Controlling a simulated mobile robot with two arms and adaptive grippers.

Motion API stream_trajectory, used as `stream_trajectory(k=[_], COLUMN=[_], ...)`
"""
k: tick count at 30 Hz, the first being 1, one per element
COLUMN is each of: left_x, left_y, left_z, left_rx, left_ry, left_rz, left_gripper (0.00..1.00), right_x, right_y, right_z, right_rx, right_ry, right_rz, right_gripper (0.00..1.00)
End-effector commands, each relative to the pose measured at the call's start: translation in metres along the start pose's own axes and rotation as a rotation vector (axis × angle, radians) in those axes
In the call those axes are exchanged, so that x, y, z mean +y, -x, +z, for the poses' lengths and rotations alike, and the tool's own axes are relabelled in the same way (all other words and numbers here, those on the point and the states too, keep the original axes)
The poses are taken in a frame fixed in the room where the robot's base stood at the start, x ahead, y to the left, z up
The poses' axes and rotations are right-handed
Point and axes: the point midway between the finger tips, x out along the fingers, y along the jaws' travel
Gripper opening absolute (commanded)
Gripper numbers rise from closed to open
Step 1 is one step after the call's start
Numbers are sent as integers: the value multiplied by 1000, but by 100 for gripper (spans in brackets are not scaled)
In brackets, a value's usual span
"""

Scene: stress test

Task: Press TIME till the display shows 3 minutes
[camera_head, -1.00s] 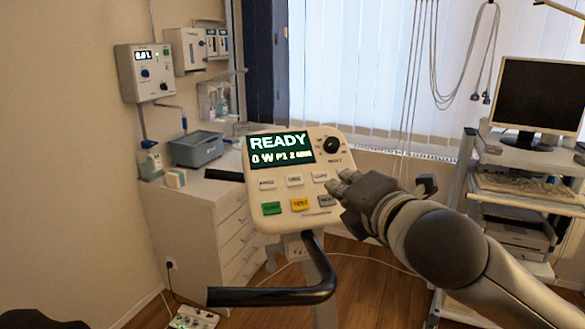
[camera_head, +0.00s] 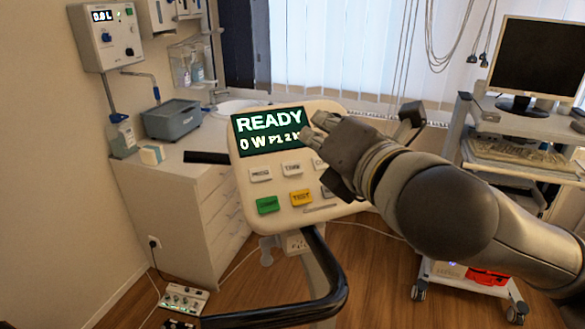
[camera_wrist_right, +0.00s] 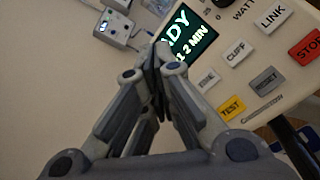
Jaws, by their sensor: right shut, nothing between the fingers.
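The control panel (camera_head: 240,190) is a cream box on a post. Its green display (camera_head: 268,122) reads READY, 0 W, P1 and a 2, with its right end covered by my gripper; the wrist view's display (camera_wrist_right: 190,35) shows "2 MIN". The pale TIME button (camera_head: 292,169) is in the row below the display; it also shows in the wrist view (camera_wrist_right: 207,78). My right gripper (camera_head: 318,124) is shut and empty, in front of the display's right end, above and right of TIME. It hides the knob. Whether it touches the panel cannot be told. My left gripper is out of view.
Near TIME are a PROG button (camera_head: 260,174), a green button (camera_head: 267,205) and a yellow TEST button (camera_head: 301,197). A black handlebar (camera_head: 325,275) curves below the panel. A white cabinet (camera_head: 190,200) stands behind left, and a cart with a monitor (camera_head: 537,62) at the right.

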Motion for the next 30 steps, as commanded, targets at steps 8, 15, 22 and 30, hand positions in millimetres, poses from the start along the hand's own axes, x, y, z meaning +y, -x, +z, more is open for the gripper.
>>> stream_trajectory(k=[8,15,22,30], left_x=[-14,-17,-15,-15], left_y=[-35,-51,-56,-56], left_z=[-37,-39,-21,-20], left_rx=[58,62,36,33], left_ry=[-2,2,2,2], left_rz=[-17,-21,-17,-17], left_gripper=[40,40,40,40], right_x=[-23,-36,-42,-42], right_y=[-26,-47,-56,-57], right_z=[-24,-36,-42,-42], right_rx=[3,1,1,1], right_ry=[-1,-1,0,0], right_rz=[0,-1,0,0], right_gripper=[0,0,0,0])
